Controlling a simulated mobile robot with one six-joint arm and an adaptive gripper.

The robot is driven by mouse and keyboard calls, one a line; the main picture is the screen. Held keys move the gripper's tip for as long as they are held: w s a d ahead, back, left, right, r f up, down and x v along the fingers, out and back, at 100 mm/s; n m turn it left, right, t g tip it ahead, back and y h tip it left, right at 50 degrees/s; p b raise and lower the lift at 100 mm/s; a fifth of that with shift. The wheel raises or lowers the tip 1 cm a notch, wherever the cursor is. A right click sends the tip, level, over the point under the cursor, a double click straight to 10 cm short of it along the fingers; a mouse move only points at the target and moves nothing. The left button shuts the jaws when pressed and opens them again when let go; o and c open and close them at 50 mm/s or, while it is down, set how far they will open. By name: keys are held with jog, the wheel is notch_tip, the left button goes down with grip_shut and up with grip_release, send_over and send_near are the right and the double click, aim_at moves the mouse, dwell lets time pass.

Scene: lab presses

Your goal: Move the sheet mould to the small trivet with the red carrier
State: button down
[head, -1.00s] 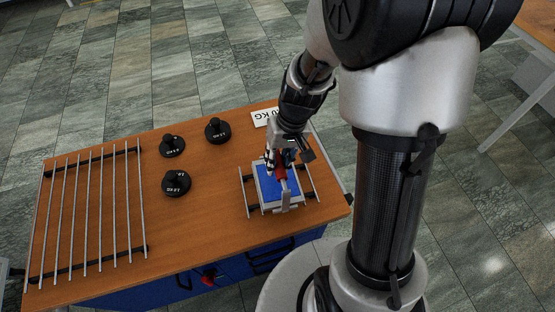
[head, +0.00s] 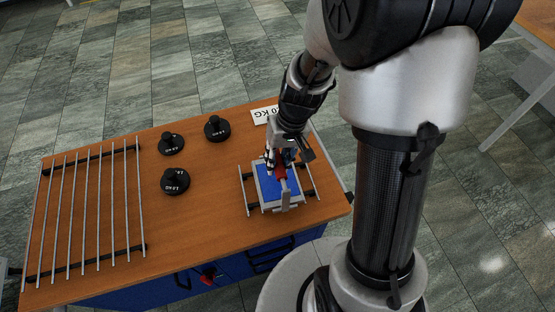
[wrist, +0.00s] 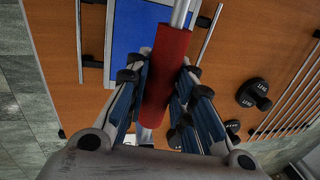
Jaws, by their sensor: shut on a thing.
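The sheet mould (head: 264,184), a grey frame with a blue face, sits at the small trivet (head: 247,192) on the right of the bench. Whether its whole underside rests on the bars cannot be told. The red carrier (head: 281,172) lies over the mould, with a metal bar reaching to its near edge. My gripper (wrist: 162,85) is shut on the carrier's red grip, which shows large in the wrist view. The mould's blue face (wrist: 133,35) is behind it there. My gripper hides part of the mould's far side in the head view.
A large trivet of long bars (head: 92,210) fills the left of the wooden bench (head: 205,240). Several black weights, one of them here (head: 175,181), stand between the two trivets. A white KG sign (head: 262,115) is at the back edge.

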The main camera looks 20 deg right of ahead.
jog(key=shift+r, duration=0.1)
jog(key=shift+r+p, duration=1.9)
jog(key=shift+r, duration=0.35)
jog(key=shift+n, duration=0.5)
jog(key=w, duration=0.4)
jog(key=shift+w+f, duration=0.2)
jog(key=shift+r, duration=0.1)
